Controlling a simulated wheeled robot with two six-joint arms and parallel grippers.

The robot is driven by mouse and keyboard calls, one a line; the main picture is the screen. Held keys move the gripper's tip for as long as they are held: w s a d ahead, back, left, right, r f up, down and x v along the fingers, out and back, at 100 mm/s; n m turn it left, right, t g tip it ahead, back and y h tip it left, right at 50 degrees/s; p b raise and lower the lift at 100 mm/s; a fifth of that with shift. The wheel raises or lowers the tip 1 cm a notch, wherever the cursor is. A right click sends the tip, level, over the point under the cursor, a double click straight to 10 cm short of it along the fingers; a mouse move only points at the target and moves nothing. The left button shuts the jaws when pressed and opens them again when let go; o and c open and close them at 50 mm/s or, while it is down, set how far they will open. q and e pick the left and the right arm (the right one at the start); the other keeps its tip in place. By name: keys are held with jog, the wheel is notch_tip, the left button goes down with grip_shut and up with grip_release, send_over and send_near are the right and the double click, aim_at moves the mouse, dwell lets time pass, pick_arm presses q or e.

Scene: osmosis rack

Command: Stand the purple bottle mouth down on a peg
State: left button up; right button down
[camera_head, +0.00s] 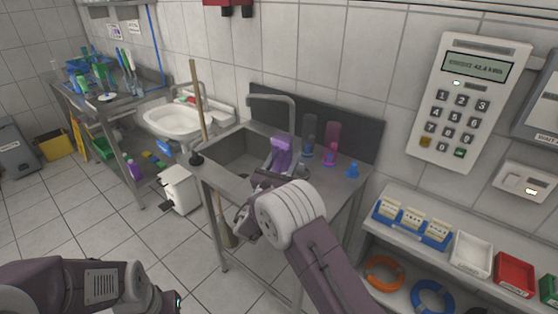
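The purple bottle (281,154) is at the front of the steel sink unit, at the end of my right arm. My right gripper (276,170) appears closed around it; the wrist and fingers hide its lower part. A bare blue peg (352,171) stands on the right part of the steel top. To its left, a dark translucent bottle (308,133) and a magenta translucent bottle (332,137) stand over blue and purple bases. My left arm lies low at the bottom left; its gripper fingers cannot be made out.
The sink basin (232,160) lies left of the purple bottle, with a grey faucet (274,98) arching behind. A wooden-handled plunger (198,110) stands at the sink's left corner. A shelf with blue bins (412,228) and trays is at the right.

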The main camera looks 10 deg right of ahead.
jog(key=shift+w+d+f+b, duration=0.2)
jog(key=shift+f+b, duration=0.15)
jog(key=shift+f, duration=0.15)
jog(key=shift+w+d+f+b, duration=0.15)
jog(key=shift+d+f+b, duration=0.1)
jog(key=shift+f+b, duration=0.25)
jog(key=shift+w+d+f+b, duration=0.2)
jog(key=shift+f+b, duration=0.05)
jog(key=shift+f, duration=0.3)
jog(key=shift+f, duration=0.15)
jog(key=shift+f+b, duration=0.2)
jog(key=shift+b, duration=0.35)
jog(key=shift+f+b, duration=0.85)
jog(key=shift+f, duration=0.05)
